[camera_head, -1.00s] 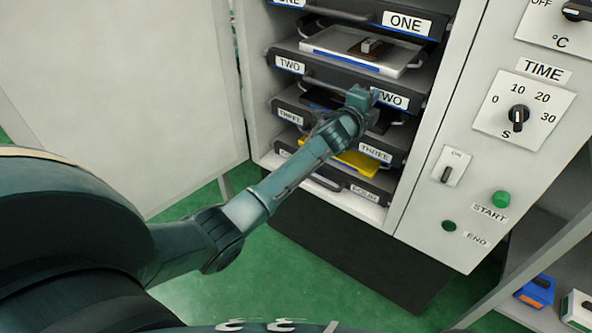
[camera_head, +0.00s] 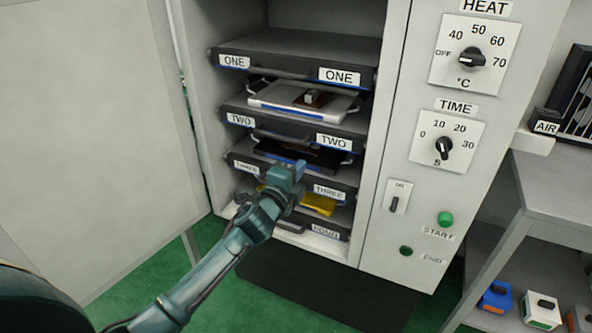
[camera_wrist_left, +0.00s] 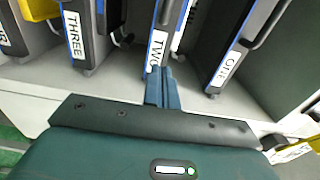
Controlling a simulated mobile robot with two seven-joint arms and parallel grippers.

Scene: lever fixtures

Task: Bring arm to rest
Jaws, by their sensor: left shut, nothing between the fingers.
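My left gripper (camera_head: 290,178) is dark teal and shut with nothing in it. In the head view it stands in front of the cabinet, covering part of the shelf labelled THREE (camera_head: 328,193). In the left wrist view its closed fingers (camera_wrist_left: 163,88) point toward the shelf labelled TWO (camera_wrist_left: 158,48); I cannot tell how far apart they are. My left arm (camera_head: 205,285) reaches in from the lower left. My right gripper is not in view.
The open cabinet's shelf ONE (camera_head: 290,62) is above a white tray (camera_head: 303,99). A yellow item (camera_head: 318,204) lies lower down. A panel with a TIME dial (camera_head: 443,147) is at right, and a grey side table (camera_head: 550,190) stands beyond. A pale door panel (camera_head: 90,140) fills the left.

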